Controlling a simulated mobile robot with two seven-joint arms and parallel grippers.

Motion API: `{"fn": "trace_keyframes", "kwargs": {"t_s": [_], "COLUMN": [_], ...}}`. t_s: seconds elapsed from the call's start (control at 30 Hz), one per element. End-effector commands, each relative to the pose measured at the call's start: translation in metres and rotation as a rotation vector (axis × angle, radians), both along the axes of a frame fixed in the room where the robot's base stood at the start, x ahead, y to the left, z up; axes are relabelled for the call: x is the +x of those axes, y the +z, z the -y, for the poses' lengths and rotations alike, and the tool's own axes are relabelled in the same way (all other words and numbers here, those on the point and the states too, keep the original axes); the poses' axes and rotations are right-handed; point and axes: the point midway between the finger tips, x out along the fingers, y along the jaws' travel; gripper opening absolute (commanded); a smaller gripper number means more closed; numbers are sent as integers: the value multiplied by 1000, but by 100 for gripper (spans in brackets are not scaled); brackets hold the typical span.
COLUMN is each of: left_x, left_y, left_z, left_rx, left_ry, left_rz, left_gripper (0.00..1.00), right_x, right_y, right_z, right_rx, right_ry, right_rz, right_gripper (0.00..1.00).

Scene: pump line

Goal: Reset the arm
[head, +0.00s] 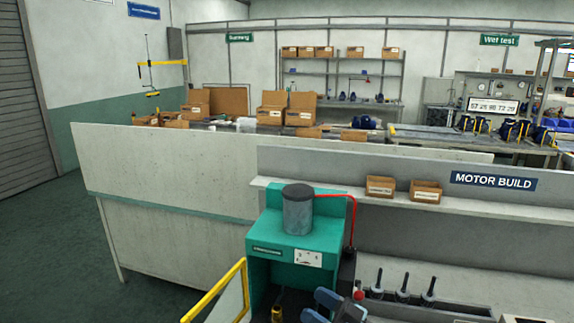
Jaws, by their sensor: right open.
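My right gripper (320,305) shows at the bottom edge, right of centre, with blue finger parts and a dark body. It is open, with a gap between its fingers and nothing seen in it. It is in front of the lower right part of the green machine (277,240); I cannot tell whether they touch. The rest of my right arm is mostly cut off by the frame. My left gripper is not in view.
A grey cylinder (298,210) stands on the green machine. A yellow-framed guard (214,292) is at its left. A red button (359,295) and several dark-handled tools (403,287) are at right. Two cardboard bins (380,187) sit on the shelf by the MOTOR BUILD sign (493,180). Open floor lies left.

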Motion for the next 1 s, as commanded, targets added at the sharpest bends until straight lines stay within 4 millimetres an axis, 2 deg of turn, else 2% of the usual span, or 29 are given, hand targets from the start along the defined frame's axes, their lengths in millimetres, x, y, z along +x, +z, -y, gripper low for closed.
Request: {"fn": "trace_keyframes", "kwargs": {"t_s": [0.03,0.13,0.27,0.47,0.6,0.7,0.8,0.9,1.0], "left_x": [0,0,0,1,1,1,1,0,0], "left_y": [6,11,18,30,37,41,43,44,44], "left_z": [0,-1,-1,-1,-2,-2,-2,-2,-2], "left_rx": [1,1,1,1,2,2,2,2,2], "left_ry": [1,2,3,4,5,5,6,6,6], "left_rz": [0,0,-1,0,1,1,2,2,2], "left_gripper": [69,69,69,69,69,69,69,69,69], "right_x": [-13,-32,-61,-122,-178,-215,-243,-259,-264], "right_y": [-12,-37,-72,-131,-171,-192,-205,-212,-214], "right_z": [-2,3,17,54,87,107,122,130,133], "right_rx": [7,-12,-71,-232,-382,-481,-555,-597,-612], "right_ry": [-59,-183,-340,-548,-650,-692,-713,-721,-724], "right_rz": [-37,-95,-191,-376,-520,-606,-665,-698,-707], "right_gripper": [61,61,61,61,61,61,61,61,61]}}
